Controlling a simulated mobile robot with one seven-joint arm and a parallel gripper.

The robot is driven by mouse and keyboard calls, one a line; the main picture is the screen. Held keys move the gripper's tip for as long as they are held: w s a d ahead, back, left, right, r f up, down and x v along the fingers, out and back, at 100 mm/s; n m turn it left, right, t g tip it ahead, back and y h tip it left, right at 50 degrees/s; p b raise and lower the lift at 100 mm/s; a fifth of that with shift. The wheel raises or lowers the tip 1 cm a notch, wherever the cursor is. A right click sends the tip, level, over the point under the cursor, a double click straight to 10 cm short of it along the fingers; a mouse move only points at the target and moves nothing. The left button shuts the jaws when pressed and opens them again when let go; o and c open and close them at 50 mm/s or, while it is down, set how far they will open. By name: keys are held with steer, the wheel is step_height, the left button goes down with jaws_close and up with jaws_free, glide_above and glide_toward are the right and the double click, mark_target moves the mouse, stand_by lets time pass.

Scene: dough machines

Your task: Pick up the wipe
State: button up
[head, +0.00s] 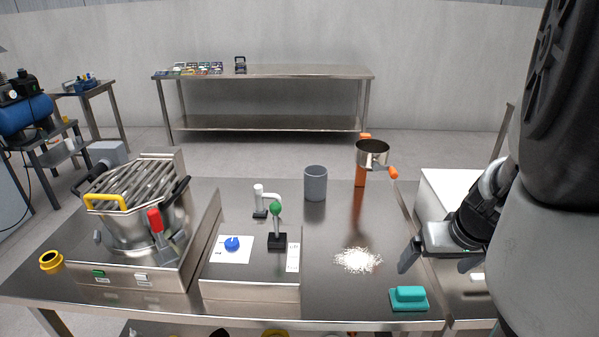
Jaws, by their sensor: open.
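The wipe appears to be the teal block with a raised grip (408,297), lying flat at the front right edge of the steel table (335,225). My gripper (438,262) is open and empty, with its fingers spread apart. In the picture it is above and to the right of the wipe, apart from it. Part of my arm covers the right side of the view.
White powder (358,260) is scattered left of the wipe. A grey cup (315,183) and an orange stand with a metal sifter (372,154) stand behind. A dough machine (140,215) and a control box with a green-knobbed lever (276,225) fill the left.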

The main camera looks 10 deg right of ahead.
steer(key=b, duration=0.2)
glide_toward(412, 290)
steer(key=x, duration=0.5)
steer(key=shift+w+f, duration=0.1)
steer(key=shift+w, duration=0.2)
steer(key=x, duration=0.1)
steer(key=b+x, duration=0.1)
steer(key=x, duration=0.3)
steer(key=shift+s+f+b, duration=0.2)
steer(key=shift+s+b, duration=0.05)
steer(key=shift+b, duration=0.1)
steer(key=c, duration=1.2)
steer(key=shift+o, duration=0.2)
step_height(412, 290, up, 10)
steer(key=shift+r+p, duration=0.1)
steer(key=shift+p, duration=0.95)
steer(key=o, duration=0.5)
steer(key=c, duration=0.4)
